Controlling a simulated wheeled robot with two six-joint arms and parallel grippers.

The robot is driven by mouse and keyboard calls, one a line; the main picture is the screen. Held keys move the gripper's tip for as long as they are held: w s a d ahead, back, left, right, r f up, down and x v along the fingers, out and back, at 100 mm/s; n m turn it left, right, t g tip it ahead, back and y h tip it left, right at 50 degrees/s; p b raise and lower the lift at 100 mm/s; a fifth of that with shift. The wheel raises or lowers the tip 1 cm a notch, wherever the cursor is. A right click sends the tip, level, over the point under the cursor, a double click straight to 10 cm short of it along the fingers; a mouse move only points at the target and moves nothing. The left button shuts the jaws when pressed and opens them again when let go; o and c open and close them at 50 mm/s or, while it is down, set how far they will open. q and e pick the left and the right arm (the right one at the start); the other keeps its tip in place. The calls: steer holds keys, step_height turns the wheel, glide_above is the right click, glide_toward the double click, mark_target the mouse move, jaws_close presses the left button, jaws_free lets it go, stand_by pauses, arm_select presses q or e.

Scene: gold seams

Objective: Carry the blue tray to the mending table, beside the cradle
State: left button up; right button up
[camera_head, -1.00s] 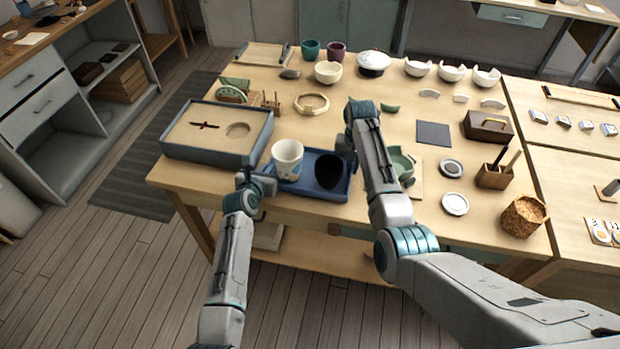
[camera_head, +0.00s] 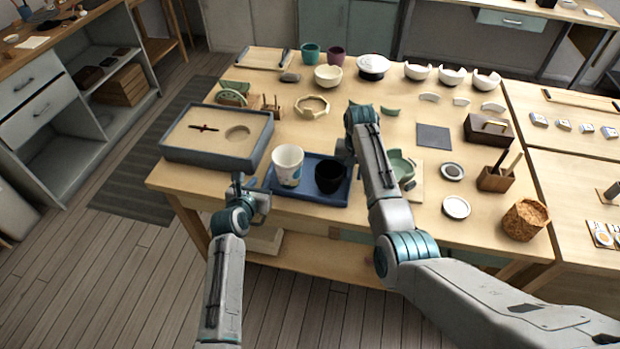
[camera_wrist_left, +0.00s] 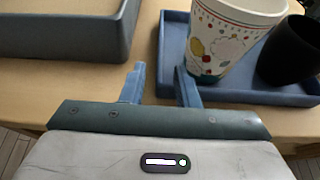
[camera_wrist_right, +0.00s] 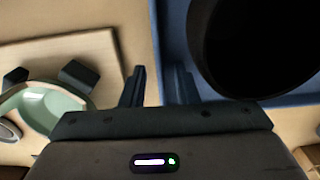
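The blue tray (camera_head: 313,199) lies on the near edge of the wooden table. It holds a white patterned cup (camera_head: 288,166) and a black cup (camera_head: 330,177), both upright. My left gripper (camera_wrist_left: 159,85) is at the tray's left wall, one finger outside and one inside, with a gap between them. My right gripper (camera_wrist_right: 157,87) is at the tray's right side, with the tray wall (camera_wrist_right: 156,40) between its open fingers. In the head view my right arm hides part of the tray's right edge. I cannot tell which surface is the mending table, and I cannot identify the cradle.
A grey-blue sand box (camera_head: 212,163) stands close to the tray's left. A green broken bowl (camera_head: 402,168) on a board stands right of my right gripper. White bowls, a brown box (camera_head: 487,130) and a cork pot (camera_head: 524,220) stand farther right.

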steer(key=shift+r, duration=0.25)
arm_select(q)
steer(key=v, duration=0.6)
arm_select(e)
step_height(320, 180, up, 12)
steer(key=shift+f, duration=0.25)
arm_select(q)
steer(key=shift+s, duration=0.1)
